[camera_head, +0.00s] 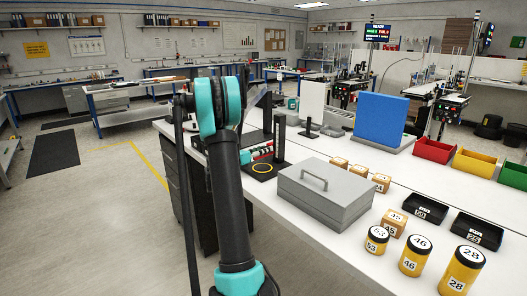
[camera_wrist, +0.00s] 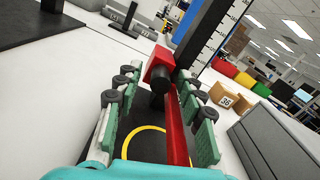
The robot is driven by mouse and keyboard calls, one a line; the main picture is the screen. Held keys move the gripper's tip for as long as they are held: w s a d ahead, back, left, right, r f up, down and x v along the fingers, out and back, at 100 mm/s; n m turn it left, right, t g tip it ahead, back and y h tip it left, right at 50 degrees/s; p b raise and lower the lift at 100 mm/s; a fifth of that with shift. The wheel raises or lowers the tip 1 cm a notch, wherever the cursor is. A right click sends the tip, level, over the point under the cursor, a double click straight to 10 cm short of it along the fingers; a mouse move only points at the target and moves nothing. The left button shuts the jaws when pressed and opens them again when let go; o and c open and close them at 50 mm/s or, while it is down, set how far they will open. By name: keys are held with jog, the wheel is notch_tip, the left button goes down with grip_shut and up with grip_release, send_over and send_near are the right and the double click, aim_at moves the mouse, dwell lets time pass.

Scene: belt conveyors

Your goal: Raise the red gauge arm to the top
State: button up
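A grey metal box (camera_head: 325,190) stands close to the right of the gauge. Behind are a blue panel (camera_head: 381,122) and small black stands (camera_head: 309,128). Numbered boxes, black trays (camera_head: 478,231) and yellow canisters (camera_head: 414,255) lie farther right.

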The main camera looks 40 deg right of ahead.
grip_shut()
notch_tip(320, 180, up, 13)
dwell(0.6)
grip_release()
